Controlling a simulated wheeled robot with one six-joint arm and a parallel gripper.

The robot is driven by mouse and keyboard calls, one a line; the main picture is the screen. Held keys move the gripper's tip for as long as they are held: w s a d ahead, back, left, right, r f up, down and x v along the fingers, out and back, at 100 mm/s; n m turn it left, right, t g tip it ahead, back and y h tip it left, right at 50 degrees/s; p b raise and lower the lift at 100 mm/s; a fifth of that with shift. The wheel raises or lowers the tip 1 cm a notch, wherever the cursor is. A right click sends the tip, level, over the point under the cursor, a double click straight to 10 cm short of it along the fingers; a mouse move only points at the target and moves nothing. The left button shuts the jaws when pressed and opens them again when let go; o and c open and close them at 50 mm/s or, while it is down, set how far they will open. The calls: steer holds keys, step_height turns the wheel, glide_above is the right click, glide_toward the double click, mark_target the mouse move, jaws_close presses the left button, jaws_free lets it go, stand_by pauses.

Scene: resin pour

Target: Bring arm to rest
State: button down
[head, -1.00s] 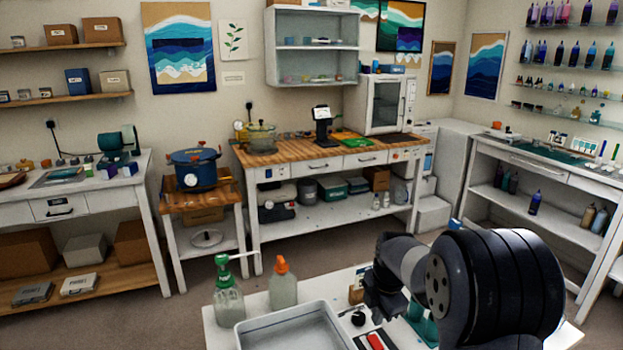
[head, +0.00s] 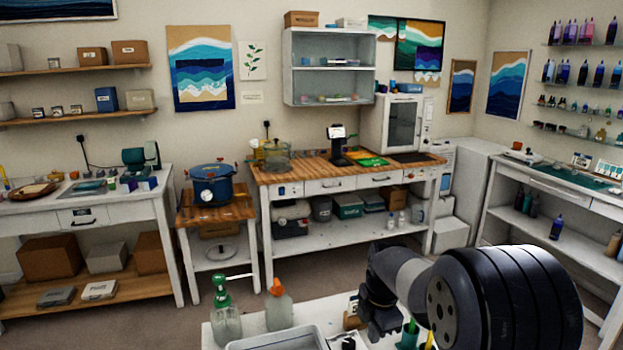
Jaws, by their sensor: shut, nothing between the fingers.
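My arm is folded at the lower right of the head view, with its thick dark joint nearest the camera. My gripper (head: 380,330) hangs at the end of the arm, pointing down over the near white table (head: 307,308). The fingers are small and dark, shut, with nothing seen held in them. The fingertips are close to the items on the table; I cannot tell whether they touch anything.
On the near table stand a green-topped pump bottle (head: 226,318), an orange-topped bottle (head: 279,308) and a grey tray (head: 280,341). A green cup (head: 408,338) is beside my gripper. Behind are a wooden-topped bench (head: 300,177) and a blue pot (head: 212,185). Open floor lies between.

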steer(key=f, duration=0.5)
steer(key=w+f+p, duration=0.1)
steer(key=f, duration=0.2)
steer(key=shift+w+a+f, duration=0.1)
steer(key=shift+a+f, duration=0.05)
steer(key=shift+a, duration=0.25)
